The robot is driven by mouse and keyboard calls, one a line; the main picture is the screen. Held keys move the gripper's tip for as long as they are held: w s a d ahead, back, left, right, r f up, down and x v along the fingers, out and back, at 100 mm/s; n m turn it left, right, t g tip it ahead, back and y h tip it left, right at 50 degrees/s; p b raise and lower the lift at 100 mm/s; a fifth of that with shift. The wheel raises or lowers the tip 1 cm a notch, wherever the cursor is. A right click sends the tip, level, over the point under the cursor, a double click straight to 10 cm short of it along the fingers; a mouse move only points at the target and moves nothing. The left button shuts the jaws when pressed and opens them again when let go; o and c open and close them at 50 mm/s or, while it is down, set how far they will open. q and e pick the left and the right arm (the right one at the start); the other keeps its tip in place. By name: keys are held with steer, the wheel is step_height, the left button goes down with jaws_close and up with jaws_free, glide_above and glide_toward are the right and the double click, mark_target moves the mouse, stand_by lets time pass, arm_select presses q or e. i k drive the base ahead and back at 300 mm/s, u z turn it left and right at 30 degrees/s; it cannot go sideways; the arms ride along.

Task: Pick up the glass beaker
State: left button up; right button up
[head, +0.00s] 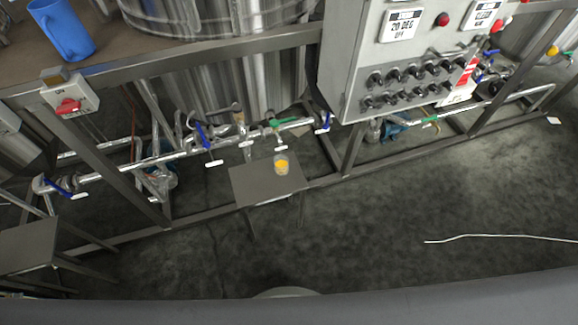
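A small glass beaker (281,164) with orange-yellow content stands near the back edge of a small grey metal table (252,187), right of its middle. Metal piping with a green-handled valve runs just behind it. The beaker looks upright and nothing touches its sides. Neither of my grippers shows in the head view, so their state is hidden.
A grey control cabinet (345,65) with knobs stands at the upper right. A blue jug (64,32) sits on the upper-left platform. Pipes with blue valve handles (202,136) line the frame. A white hose (490,236) lies on the otherwise open dark floor (370,225).

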mark_target(281, 161)
steer(key=z, duration=2.3)
steer(key=i, duration=2.85)
steer(key=u, duration=3.4)
